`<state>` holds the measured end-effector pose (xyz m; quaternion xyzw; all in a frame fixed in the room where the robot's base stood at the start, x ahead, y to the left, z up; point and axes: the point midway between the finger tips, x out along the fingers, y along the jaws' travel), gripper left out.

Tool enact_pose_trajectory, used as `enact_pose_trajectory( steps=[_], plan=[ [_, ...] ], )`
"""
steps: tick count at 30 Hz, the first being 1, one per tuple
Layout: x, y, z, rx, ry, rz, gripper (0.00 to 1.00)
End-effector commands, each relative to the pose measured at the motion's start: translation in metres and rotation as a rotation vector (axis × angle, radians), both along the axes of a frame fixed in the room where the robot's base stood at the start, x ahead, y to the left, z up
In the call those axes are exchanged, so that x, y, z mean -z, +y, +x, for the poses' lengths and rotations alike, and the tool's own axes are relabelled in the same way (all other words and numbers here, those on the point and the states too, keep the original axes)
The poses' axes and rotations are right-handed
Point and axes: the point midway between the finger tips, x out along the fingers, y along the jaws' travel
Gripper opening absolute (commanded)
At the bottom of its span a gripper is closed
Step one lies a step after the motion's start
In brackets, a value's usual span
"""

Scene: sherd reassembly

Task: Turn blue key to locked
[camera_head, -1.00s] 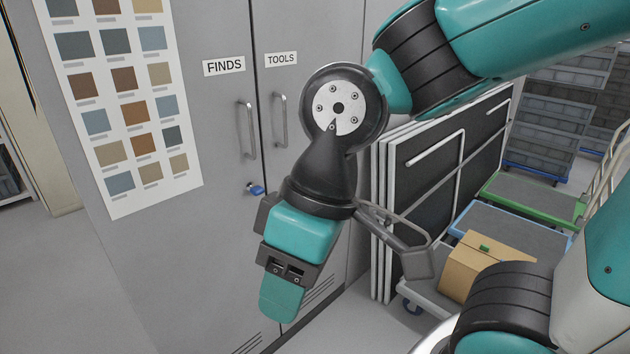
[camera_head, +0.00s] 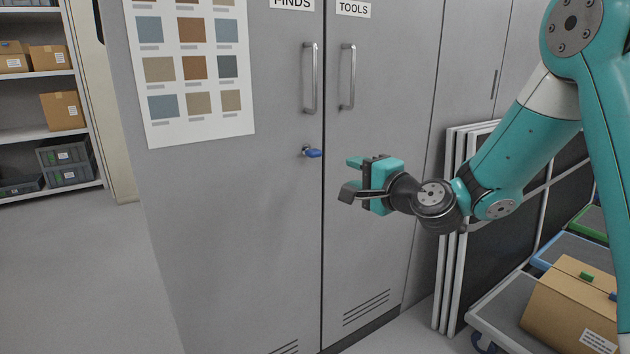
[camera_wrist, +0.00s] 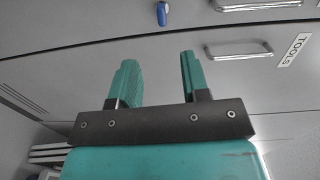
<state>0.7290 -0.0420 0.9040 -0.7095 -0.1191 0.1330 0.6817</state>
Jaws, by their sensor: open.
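The blue key (camera_head: 313,153) sits in a lock on the grey FINDS door (camera_head: 250,230), below that door's handle and near the seam with the TOOLS door. In the head view its bow lies roughly level, pointing right. It also shows at the top of the wrist view (camera_wrist: 162,14), beyond the fingertips. My gripper (camera_head: 349,177) is open and empty, in front of the TOOLS door, to the right of the key and slightly lower, apart from it. In the wrist view its two teal fingers (camera_wrist: 157,75) stand apart with nothing between them.
Two upright handles, on the FINDS door (camera_head: 310,80) and the TOOLS door (camera_head: 347,78), stick out above the key. A colour chart (camera_head: 195,70) hangs at left. Dark panels (camera_head: 500,250) and a trolley with a cardboard box (camera_head: 575,315) stand at right. Floor at left is clear.

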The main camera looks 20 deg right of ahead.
Motion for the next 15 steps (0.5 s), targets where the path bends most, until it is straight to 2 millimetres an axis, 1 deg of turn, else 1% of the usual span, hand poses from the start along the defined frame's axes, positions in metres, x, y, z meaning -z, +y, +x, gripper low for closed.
enact_pose_trajectory(
  steps=[1, 3, 5, 8, 15],
  plan=[
    [0.007, -0.007, 0.004, 0.026, -0.005, 0.027, 0.43],
    [0.006, -0.01, 0.009, 0.043, -0.012, 0.043, 0.43],
    [0.004, -0.009, 0.015, 0.046, -0.013, 0.047, 0.43],
    [0.001, -0.003, 0.029, 0.043, -0.015, 0.045, 0.43],
    [0.001, 0.015, 0.081, 0.041, -0.015, 0.042, 0.43]
  ],
)
